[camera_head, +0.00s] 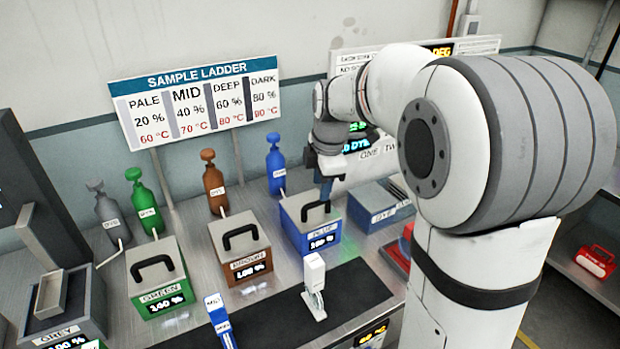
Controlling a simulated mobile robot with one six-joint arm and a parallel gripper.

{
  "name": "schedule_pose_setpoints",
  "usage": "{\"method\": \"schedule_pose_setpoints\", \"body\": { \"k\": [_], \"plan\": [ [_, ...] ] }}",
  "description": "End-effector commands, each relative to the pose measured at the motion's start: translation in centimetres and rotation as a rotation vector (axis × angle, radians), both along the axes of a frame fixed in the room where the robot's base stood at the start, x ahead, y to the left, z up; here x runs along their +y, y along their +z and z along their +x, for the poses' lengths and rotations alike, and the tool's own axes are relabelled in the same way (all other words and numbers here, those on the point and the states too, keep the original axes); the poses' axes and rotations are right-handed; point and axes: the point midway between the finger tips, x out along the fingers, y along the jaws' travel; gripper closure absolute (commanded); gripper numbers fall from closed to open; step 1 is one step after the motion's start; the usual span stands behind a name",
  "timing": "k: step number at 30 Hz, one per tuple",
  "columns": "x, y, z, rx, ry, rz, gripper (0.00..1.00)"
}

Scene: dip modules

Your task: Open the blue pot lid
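The blue pot (306,241) stands on the metal bench, with a readout on its front. Its grey lid (293,208) sits on top, with a black arched handle (307,211). The lid looks closed. My gripper (326,192) points down over the right part of this lid, at or just above the handle. The fingertips are small and dark here, so I cannot tell whether they touch the handle or how far apart they are.
Brown (240,262) and green (159,291) pots with handled lids stand to the left, a grey pot (84,315) farther left. Bottles, including a blue one (276,172), stand behind. A white clamp-like device (314,282) stands on the black mat (352,290) in front.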

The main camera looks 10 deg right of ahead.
Motion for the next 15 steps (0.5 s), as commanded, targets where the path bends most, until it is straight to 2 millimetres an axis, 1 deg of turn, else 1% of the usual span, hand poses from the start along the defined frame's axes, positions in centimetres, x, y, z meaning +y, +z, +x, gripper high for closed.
{"method": "schedule_pose_setpoints", "body": {
  "k": [1,3,8,11,15],
  "plan": [
    [0.0,0.1,1.0,0.000,0.061,-0.009,0.64],
    [0.0,0.1,2.0,-0.004,0.135,-0.020,0.64],
    [0.0,-0.4,3.0,-0.007,0.214,-0.032,0.64],
    [0.1,-1.5,3.2,-0.005,0.222,-0.033,0.64],
    [0.2,-3.8,3.6,-0.004,0.220,-0.033,0.64]
  ]
}}
